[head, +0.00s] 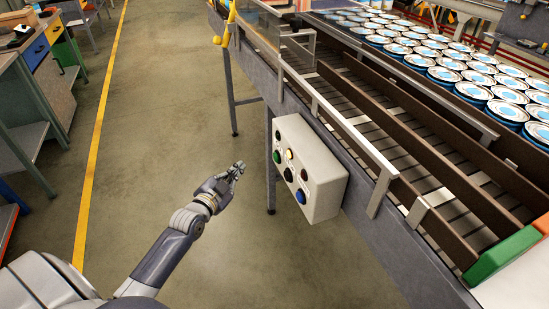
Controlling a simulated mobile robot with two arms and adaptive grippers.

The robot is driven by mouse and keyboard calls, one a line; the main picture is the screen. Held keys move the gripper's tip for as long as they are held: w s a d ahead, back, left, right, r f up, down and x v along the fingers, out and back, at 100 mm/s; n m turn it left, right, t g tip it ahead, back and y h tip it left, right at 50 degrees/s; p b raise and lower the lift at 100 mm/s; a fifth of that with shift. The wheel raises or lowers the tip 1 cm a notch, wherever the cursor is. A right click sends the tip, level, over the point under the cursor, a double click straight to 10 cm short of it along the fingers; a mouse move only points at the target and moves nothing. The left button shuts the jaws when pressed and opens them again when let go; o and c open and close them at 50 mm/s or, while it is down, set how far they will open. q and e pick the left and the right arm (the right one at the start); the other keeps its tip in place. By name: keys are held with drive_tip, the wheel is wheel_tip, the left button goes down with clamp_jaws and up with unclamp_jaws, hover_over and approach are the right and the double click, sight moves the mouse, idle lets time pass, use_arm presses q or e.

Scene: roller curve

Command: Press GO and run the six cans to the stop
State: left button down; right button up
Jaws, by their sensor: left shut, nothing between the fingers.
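A light grey control box (322,184) hangs on the side of the conveyor frame. Any lettering is too small to read. My left gripper (240,167) is shut and empty, to the left of the box and apart from its buttons. Several blue-and-white cans (443,75) stand packed in rows at the upper right. The slatted conveyor lane (395,137) beside them shows no cans. My right gripper is out of view.
A green block (503,254) and an orange block (543,224) sit at the lane's near end. Metal guide rails (336,112) run along the conveyor. A workbench (45,75) stands at the left. The floor between, with a yellow line (98,130), is clear.

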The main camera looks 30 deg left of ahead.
sight(276, 157)
use_arm(q)
drive_tip(key=w+d, duration=0.5)
drive_tip(key=w, duration=0.1)
drive_tip(key=shift+d, duration=0.1)
idle(0.9)
idle(0.6)
drive_tip(key=shift+w+d, duration=0.3)
drive_tip(key=shift+w, duration=0.05)
